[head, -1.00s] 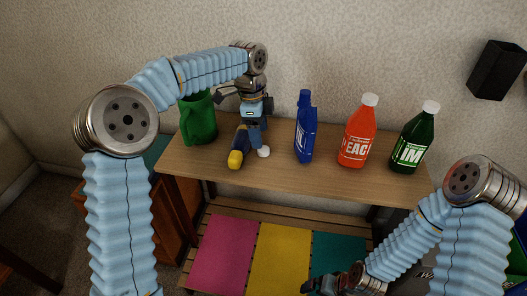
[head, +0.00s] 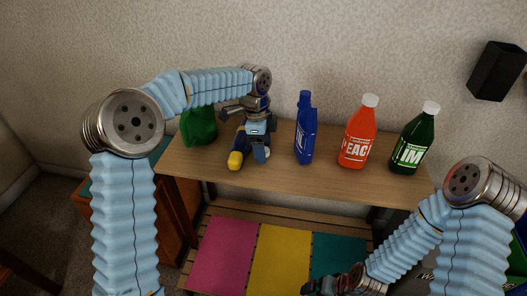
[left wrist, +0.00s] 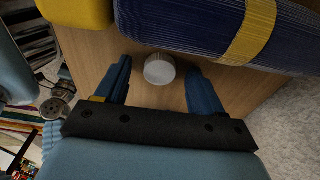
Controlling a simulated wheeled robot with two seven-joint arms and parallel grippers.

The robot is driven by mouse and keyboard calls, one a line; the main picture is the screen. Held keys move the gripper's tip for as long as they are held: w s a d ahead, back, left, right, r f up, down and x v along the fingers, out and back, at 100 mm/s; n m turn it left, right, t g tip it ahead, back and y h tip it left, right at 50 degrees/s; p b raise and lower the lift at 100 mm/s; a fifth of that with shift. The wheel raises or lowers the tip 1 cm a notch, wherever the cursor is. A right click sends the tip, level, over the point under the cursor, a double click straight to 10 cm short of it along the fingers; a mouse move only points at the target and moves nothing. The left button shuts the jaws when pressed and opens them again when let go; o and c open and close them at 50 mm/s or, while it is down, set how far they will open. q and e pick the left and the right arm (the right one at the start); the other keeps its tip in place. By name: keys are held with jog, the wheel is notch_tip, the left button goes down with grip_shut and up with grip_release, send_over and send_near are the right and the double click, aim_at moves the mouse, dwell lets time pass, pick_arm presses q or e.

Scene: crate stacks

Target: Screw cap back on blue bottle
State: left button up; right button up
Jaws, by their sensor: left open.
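The blue bottle (head: 305,132) stands upright on the wooden shelf, right of my left gripper (head: 262,152). No white cap shows on its blue neck, unlike the two bottles beside it. A small round white cap (left wrist: 159,69) lies on the wood in the left wrist view. My left gripper (left wrist: 158,67) is open, with one finger on each side of the cap and gaps between. In the head view the gripper mostly hides the cap. My right gripper (head: 325,284) is low at the bottom, in front of the lower shelf; its jaws are unclear.
A blue and yellow cylinder-like object (head: 236,160) lies just left of my left gripper. A green container (head: 199,128) stands behind my left arm. An orange bottle (head: 356,138) and a dark green bottle (head: 411,145), both white-capped, stand at right. The shelf's front (head: 300,182) is clear.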

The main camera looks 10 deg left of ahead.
pick_arm(q)
jog(key=shift+c, duration=0.2)
jog(key=c, duration=1.2)
jog(key=shift+r, duration=0.1)
jog(key=shift+r, duration=0.5)
notch_tip(320, 180, up, 2)
jog(key=shift+r, duration=0.15)
jog(key=s+r, duration=0.3)
jog(key=s, duration=0.1)
jog(key=s+d+r+b, duration=0.1)
jog(key=s+r, duration=0.2)
jog(key=s, duration=0.2)
jog(key=s+d+r, duration=0.1)
jog(key=s+r, duration=0.2)
jog(key=s, duration=0.1)
jog(key=shift+s+d+r, duration=0.25)
jog(key=shift+s+r, duration=0.05)
jog(key=shift+s, duration=0.1)
